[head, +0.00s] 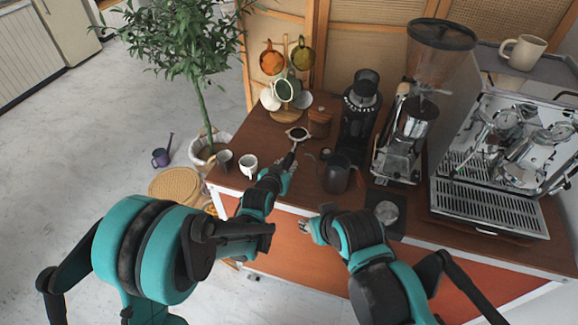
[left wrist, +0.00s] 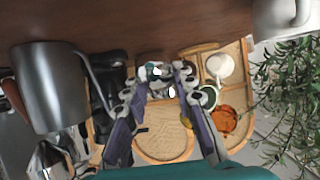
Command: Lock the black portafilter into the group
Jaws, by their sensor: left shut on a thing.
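The black portafilter has a dark handle (head: 289,159) and a round metal basket (head: 298,134); in the head view it is over the cart's left half, with the basket pointing away from me. My left gripper (head: 283,168) is shut on the handle's near end. In the left wrist view the left gripper's fingers (left wrist: 160,78) are close together, and I cannot make out the portafilter there. The espresso machine (head: 515,150) with its chrome group parts stands at the far right, well apart from the portafilter. My right gripper (head: 306,228) is at the cart's front edge; its finger opening is unclear.
A dark pitcher (head: 337,174) stands just right of the left gripper, and a white cup (head: 248,165) to its left. A mug tree (head: 286,113) stands behind.

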